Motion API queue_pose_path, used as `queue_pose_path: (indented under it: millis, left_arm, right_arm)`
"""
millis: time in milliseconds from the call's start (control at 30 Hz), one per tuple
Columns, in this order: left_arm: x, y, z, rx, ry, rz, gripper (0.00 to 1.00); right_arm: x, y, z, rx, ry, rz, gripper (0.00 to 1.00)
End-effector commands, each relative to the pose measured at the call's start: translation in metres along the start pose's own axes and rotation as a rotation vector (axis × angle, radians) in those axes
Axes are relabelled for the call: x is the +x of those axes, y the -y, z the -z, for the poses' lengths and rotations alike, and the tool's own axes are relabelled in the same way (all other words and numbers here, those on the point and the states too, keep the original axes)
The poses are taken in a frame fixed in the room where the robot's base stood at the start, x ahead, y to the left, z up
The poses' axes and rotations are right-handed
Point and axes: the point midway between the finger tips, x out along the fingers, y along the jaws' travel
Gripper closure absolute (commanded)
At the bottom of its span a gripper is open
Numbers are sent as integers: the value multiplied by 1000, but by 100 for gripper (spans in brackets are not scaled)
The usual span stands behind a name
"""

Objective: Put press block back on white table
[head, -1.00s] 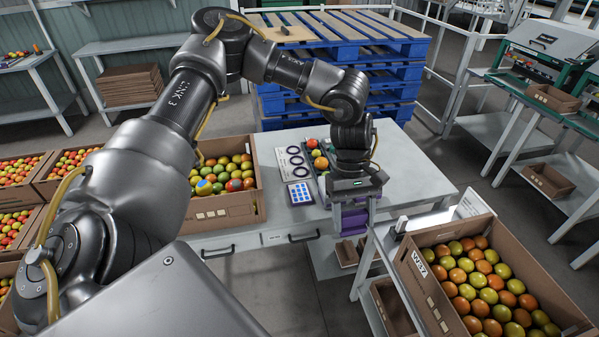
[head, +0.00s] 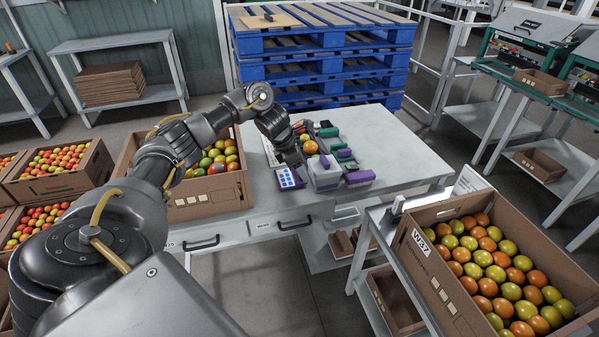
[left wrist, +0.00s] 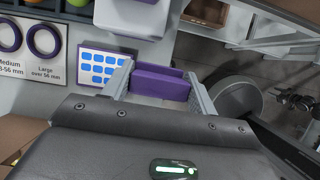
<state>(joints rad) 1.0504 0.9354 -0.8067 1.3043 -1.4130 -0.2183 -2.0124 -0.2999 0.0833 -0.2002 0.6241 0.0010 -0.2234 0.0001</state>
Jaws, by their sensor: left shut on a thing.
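In the left wrist view, my left gripper (left wrist: 158,92) is shut on a purple block (left wrist: 160,80), which I take as the press block; its two grey fingers stand on either side of it. In the head view my left gripper (head: 301,168) is low over the front left part of the white table (head: 395,140), beside a card with blue squares (head: 289,180). The held block is not clear in the head view. In the wrist view it looks near the table's front edge, with floor beyond. My right gripper is not in view.
A grey block (head: 323,173) and several green and purple blocks, one purple block (head: 360,177) at the front edge, stand right of the gripper. A tomato carton (head: 215,192) stands left. The table's right part is clear.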

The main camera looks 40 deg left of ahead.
Motion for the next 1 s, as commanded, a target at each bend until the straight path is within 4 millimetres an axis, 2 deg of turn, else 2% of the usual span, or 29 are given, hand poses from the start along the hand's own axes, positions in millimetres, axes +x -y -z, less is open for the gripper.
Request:
queue_pose_path:
  millis: [267,467,800,1000]
  left_arm:
    - [1,-3,4,-13,3,-7,58]
    - [9,-2,7,-12,3,-6,58]
    - [39,-2,20,-12,4,-5,58]
    - [58,-2,28,-12,3,-5,58]
  right_arm:
    - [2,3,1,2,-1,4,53]
    - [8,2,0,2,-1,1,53]
    - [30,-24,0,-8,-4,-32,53]
    - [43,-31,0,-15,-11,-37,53]
